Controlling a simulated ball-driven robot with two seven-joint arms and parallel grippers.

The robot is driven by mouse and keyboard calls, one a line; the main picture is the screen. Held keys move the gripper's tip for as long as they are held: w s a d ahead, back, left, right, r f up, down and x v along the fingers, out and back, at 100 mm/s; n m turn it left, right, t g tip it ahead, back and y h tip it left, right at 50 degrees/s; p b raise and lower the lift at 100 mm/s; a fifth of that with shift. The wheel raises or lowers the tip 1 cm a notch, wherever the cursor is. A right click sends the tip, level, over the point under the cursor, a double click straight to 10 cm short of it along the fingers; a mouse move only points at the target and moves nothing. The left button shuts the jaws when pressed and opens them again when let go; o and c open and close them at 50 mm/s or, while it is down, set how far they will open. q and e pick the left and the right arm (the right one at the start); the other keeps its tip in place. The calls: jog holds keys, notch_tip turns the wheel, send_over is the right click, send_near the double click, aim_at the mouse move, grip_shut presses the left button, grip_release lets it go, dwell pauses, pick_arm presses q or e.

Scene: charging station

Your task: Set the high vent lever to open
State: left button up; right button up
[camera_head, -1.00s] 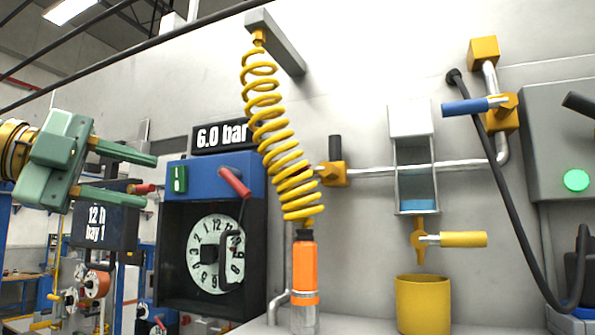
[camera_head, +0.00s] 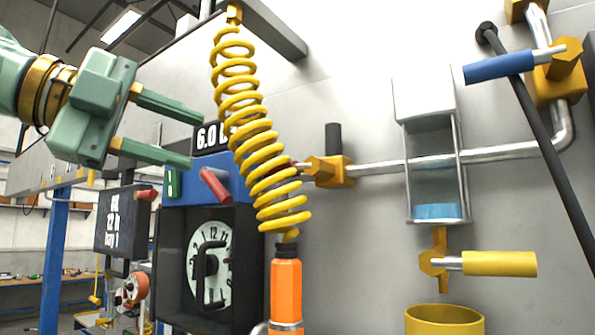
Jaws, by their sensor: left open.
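A lever with a blue handle (camera_head: 498,67) sticks out to the left from a brass-yellow valve (camera_head: 560,72) high at the right. It lies nearly level, tilted slightly up to the right. It is the highest lever in view; no label shows to name it. My left gripper (camera_head: 195,137) is at the upper left, open and empty, its two green fingers pointing right. It is well apart from the blue lever, with the yellow coiled hose (camera_head: 256,150) between them in the picture. My right gripper is not in view.
A valve with an upright black handle (camera_head: 333,139) sits on the level pipe. A yellow-handled lever (camera_head: 498,263) is under the sight glass (camera_head: 434,170), above a yellow bucket (camera_head: 444,318). A black cable (camera_head: 540,125) hangs near the blue lever. A red lever (camera_head: 215,187) is below my gripper.

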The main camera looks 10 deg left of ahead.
pick_arm(q)
jog(key=p, duration=0.2)
send_near(274, 167)
jog(key=x, duration=0.3)
jog(key=p+x, duration=0.1)
jog(key=x, duration=0.6)
jog(key=shift+p, duration=0.35)
jog(key=shift+w+d+f, duration=0.25)
jog(key=shift+w+d, duration=0.1)
jog(key=shift+w, duration=0.1)
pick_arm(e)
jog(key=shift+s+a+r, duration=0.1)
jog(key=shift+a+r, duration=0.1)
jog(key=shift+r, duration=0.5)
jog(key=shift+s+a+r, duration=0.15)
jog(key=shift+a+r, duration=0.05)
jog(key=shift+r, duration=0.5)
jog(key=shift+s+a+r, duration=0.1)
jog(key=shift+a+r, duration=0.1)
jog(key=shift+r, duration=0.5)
pick_arm(q)
grip_shut()
